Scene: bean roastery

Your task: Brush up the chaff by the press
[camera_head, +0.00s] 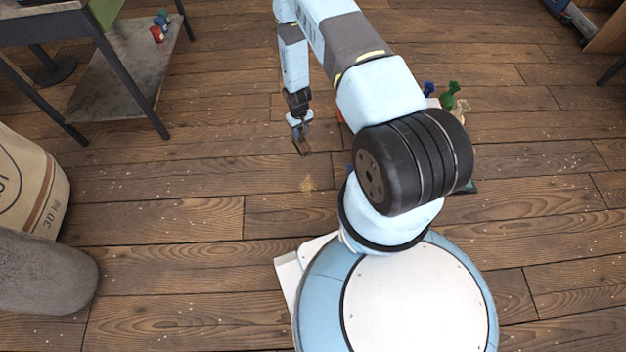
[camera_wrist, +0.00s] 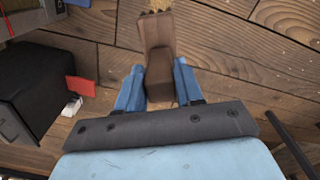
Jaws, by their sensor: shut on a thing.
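My gripper (camera_head: 302,131) is low over the wooden floor, its blue fingers shut on a brown tool that looks like a hand brush. In the wrist view the brush (camera_wrist: 159,50) lies between the fingers (camera_wrist: 159,78) and points to the top edge. In the head view the brush (camera_head: 303,149) is small and dark below the gripper. A small tan patch of chaff (camera_head: 308,185) lies on the floor nearer my base, apart from the brush. A tan patch at the brush's far end in the wrist view is cut off; I cannot tell whether it is bristles or chaff. No press is clearly identifiable.
A printed sack (camera_head: 35,190) and a grey rounded object (camera_head: 42,275) stand at left. A table with a lower shelf (camera_head: 115,75) is upper left. Green (camera_head: 449,97) and blue items sit partly behind my arm. A black box (camera_wrist: 38,85) shows in the wrist view.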

